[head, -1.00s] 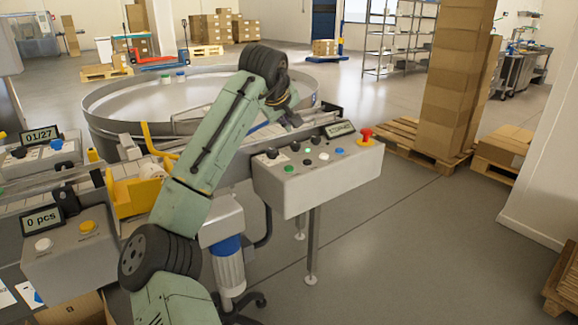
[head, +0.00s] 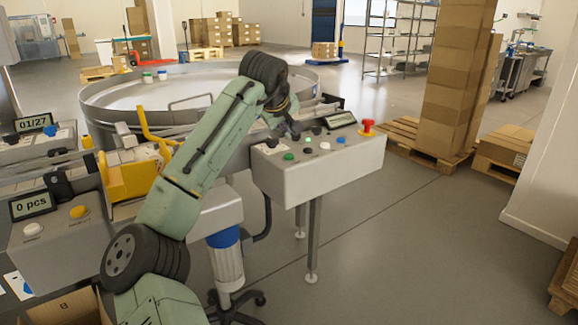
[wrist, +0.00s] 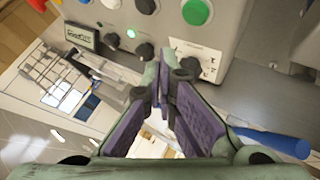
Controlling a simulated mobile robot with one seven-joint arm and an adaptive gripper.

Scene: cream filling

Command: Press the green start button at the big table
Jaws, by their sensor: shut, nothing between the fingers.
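The green button (head: 289,156) is on the near left part of a grey control box at the edge of the big round table (head: 95,108). In the wrist view the green button (wrist: 196,12) is at the top, beyond my fingertips and a little right of them. My gripper (head: 294,131) is above the back left part of the box in the head view, partly hidden by my arm. In the wrist view my gripper (wrist: 163,68) has its fingertips together with nothing between them. The fingertips look apart from the green button.
The same box carries black knobs (wrist: 187,67), a white button (head: 324,146), a blue button (head: 341,140), a red stop button (head: 367,126) and a small display (head: 341,119). Another panel with a yellow button (head: 79,211) is at the left. Stacked cartons (head: 452,80) stand behind the box.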

